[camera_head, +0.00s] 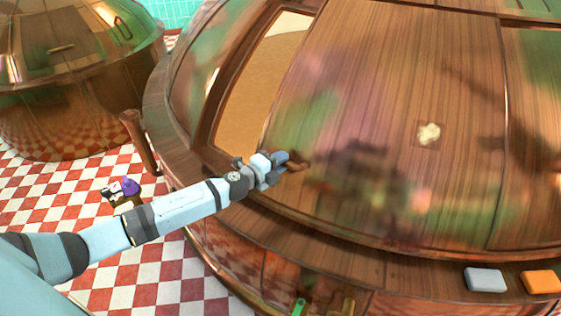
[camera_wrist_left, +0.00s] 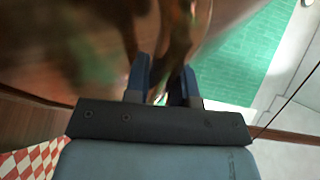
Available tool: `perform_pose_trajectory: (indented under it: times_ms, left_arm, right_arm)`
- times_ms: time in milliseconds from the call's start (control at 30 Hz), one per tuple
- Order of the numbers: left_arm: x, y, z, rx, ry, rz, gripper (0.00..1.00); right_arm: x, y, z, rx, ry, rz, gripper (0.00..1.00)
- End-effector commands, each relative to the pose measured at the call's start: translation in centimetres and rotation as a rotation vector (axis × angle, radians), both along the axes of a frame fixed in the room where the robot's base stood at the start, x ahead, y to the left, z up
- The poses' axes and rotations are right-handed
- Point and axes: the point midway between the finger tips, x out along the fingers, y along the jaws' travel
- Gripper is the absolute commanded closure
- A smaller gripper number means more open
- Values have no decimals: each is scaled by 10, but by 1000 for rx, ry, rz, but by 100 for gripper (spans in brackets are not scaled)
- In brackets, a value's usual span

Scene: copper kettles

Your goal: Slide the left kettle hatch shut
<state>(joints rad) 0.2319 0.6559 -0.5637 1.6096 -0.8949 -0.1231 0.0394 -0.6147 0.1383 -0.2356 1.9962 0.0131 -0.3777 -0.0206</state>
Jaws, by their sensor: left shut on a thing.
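The large copper kettle in the head view has a hatch (camera_head: 365,75), a curved, wood-grained, glossy panel. Left of it is an open gap (camera_head: 262,85) showing a tan surface inside. A small brown handle (camera_head: 299,165) sits at the hatch's lower left. My left gripper (camera_head: 284,161) reaches in from the left and is shut on this handle. In the left wrist view, the dark blue fingers (camera_wrist_left: 163,85) sit either side of a brown bar, blurred and close to the camera. My right gripper is not in view.
A wooden ledge (camera_head: 395,258) rings the kettle, with a grey pad (camera_head: 485,279) and an orange pad (camera_head: 541,282) on it. A second kettle (camera_head: 75,70) stands back left. A wooden post (camera_head: 140,140) and a purple item (camera_head: 130,186) stand near the checkered floor.

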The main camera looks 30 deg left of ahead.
Motion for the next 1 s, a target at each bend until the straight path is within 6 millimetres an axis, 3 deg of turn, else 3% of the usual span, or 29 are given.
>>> perform_pose_trajectory:
  times_ms: [167,500,1000]
  left_arm:
    - [6,37,-12,9,3,-9,100]
    - [20,142,-16,16,4,-71,100]
    - [47,282,-9,16,0,-174,100]
  right_arm:
    - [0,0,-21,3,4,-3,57]
    - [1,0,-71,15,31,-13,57]
    - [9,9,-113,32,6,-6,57]
